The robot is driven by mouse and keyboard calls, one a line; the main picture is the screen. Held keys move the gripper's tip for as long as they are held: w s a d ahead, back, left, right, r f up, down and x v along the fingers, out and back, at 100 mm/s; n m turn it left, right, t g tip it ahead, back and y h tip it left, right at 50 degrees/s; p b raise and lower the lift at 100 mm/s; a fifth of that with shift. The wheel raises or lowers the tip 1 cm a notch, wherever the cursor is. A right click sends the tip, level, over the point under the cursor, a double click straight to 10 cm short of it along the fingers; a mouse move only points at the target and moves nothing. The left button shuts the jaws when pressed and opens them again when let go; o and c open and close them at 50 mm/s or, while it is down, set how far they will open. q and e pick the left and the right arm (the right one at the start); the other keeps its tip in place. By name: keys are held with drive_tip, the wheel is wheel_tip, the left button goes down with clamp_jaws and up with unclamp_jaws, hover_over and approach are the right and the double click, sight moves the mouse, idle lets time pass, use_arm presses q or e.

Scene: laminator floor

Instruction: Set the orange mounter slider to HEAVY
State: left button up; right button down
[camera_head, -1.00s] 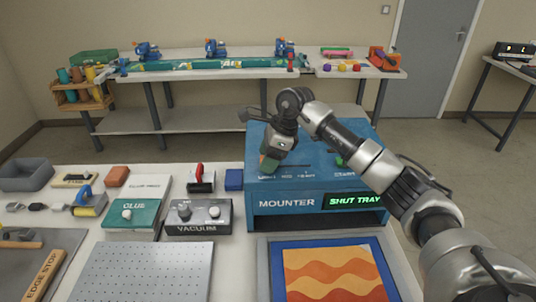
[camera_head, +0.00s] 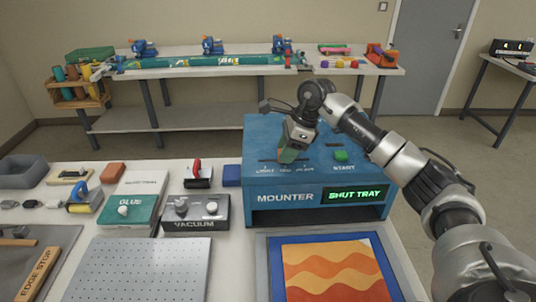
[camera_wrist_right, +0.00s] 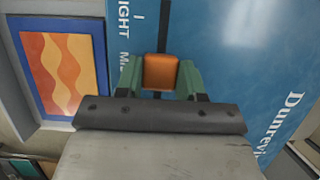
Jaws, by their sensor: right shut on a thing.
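The blue mounter (camera_head: 262,183) stands on the table, with LIGHT, MID and HEAVY printed on its top along a slider slot. The orange slider (camera_wrist_right: 160,72) shows in the right wrist view between the green fingers of my right gripper (camera_wrist_right: 160,80). The gripper is shut on it. The HEAVY mark is hidden in the wrist view. My left gripper is out of view.
The mounter's green start button (camera_head: 341,156) is right of the gripper, and its display (camera_head: 356,194) reads SHUT TRAY. An orange wavy picture (camera_head: 330,268) lies in front. The vacuum box (camera_head: 195,213) and glue box (camera_head: 130,209) stand to the left.

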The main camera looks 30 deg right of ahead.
sight(301, 159)
drive_tip(key=d, duration=0.1)
drive_tip(key=s+d, duration=0.1)
drive_tip(key=d, duration=0.1)
drive_tip(key=s+d+b, duration=0.1)
drive_tip(key=shift+s+d, duration=0.1)
drive_tip(key=shift+d, duration=0.25)
drive_tip(key=shift+r, duration=0.1)
drive_tip(key=c, duration=0.9)
unclamp_jaws()
drive_tip(key=shift+c, duration=0.2)
drive_tip(key=shift+o, duration=1.3)
drive_tip(key=shift+s+d, duration=0.1)
drive_tip(key=shift+d, duration=0.05)
drive_tip(key=shift+r, duration=0.1)
drive_tip(key=b+v, duration=0.1)
drive_tip(key=v, duration=0.9)
drive_tip(key=shift+r, duration=0.2)
